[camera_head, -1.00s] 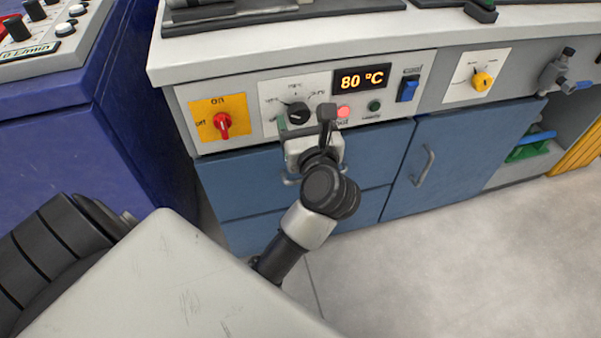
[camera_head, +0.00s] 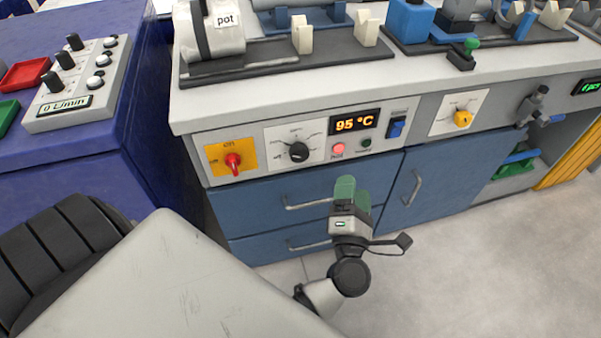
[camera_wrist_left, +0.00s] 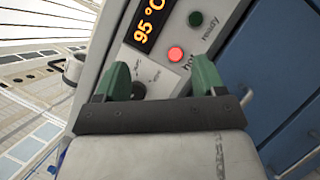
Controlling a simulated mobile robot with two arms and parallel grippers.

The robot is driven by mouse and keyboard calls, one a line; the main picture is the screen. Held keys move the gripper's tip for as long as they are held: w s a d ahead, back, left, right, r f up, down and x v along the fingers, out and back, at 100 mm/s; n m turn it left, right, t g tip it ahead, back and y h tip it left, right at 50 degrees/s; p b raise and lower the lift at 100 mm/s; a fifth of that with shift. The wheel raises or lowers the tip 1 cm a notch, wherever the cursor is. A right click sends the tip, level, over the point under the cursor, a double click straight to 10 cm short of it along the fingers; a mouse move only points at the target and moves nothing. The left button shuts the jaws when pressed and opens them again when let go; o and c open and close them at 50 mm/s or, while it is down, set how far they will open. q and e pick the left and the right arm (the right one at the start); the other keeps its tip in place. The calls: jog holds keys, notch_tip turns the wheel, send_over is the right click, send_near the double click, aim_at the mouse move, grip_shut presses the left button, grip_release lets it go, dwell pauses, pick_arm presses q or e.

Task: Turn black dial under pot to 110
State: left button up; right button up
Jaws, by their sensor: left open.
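The black dial (camera_head: 299,152) sits on a white scale plate on the front panel, below the white pot (camera_head: 212,30). I cannot read its exact setting. The display (camera_head: 354,122) to its right reads 95 °C. My left gripper (camera_head: 352,185) has green fingertips, is open and empty, and is in front of the blue drawers, lower and to the right of the dial in the head view. In the left wrist view the open fingers (camera_wrist_left: 162,78) point at the panel, and the dial (camera_wrist_left: 138,90) is partly hidden behind the left finger. My right gripper is not in view.
A red switch (camera_head: 233,162) on a yellow plate is left of the dial. A drawer handle (camera_head: 305,203) sticks out below. Floor at the right is clear.

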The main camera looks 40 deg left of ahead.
pick_arm(q)
jog(key=s+d+f+m+g+h+p, duration=0.2)
jog(key=f+m+h+p, duration=0.3)
jog(key=f+m, duration=0.3)
jog(key=s+d+f+m+g+h+p, duration=0.1)
jog(key=s+d+f+m+h+p, duration=0.1)
jog(key=f+m+h+p, duration=0.6)
jog(key=s+a+f+m+g+p, duration=0.1)
jog(key=s+a+f+m+g, duration=0.1)
jog(key=s+f+m+g, duration=0.2)
jog(key=s+a+f+m+g+y+p, duration=0.1)
jog(key=s+a+f+m+g+p, duration=0.1)
jog(key=s+m, duration=0.4)
jog(key=s+f+g, duration=0.1)
jog(key=s+f, duration=0.1)
jog(key=s, duration=0.2)
jog(key=shift+a+f+m+g, duration=0.2)
jog(key=shift+m+g, duration=0.2)
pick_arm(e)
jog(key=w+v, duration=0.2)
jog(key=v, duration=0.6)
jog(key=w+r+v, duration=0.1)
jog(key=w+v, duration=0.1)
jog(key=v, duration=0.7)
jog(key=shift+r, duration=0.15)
pick_arm(q)
jog(key=shift+s+p, duration=0.15)
jog(key=shift+p, duration=0.2)
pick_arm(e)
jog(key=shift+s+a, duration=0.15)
